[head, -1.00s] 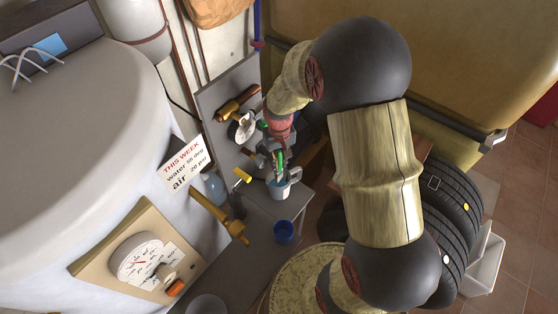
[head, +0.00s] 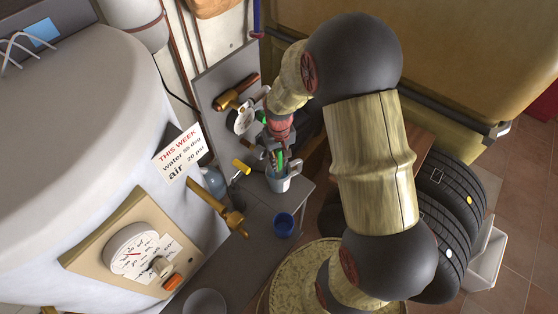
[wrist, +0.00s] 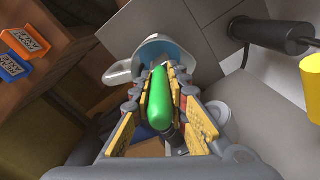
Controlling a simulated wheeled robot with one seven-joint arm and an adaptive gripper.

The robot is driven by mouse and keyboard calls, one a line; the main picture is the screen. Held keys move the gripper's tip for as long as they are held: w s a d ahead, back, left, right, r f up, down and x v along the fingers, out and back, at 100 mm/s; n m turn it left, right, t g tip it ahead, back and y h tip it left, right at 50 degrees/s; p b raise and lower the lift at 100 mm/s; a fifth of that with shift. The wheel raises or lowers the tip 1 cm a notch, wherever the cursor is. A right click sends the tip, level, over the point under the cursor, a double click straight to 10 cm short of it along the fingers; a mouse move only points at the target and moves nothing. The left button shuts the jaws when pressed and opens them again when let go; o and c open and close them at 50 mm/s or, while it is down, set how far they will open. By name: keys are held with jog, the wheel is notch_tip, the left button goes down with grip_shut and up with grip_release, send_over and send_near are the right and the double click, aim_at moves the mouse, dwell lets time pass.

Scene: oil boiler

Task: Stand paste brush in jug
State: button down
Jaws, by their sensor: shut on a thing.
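The paste brush shows as a green handle (wrist: 160,98) between the finger pads in the wrist view, and as a small green strip (head: 280,160) in the head view. My gripper (wrist: 160,85) is shut on this handle; in the head view my gripper (head: 276,152) is right above the jug. The jug (head: 280,183) is a grey-white vessel standing on the grey bench. In the wrist view its handle (wrist: 119,70) and pale blue inside show beyond the fingertips. The brush's lower end is hidden, so I cannot tell how deep it is in the jug.
A grey panel with copper pipe fittings (head: 237,92) rises behind. Tyres (head: 446,196) are at the right.

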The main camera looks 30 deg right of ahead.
jog(key=c, duration=1.7)
grip_release()
jog(key=shift+o, duration=0.2)
notch_tip(320, 180, up, 12)
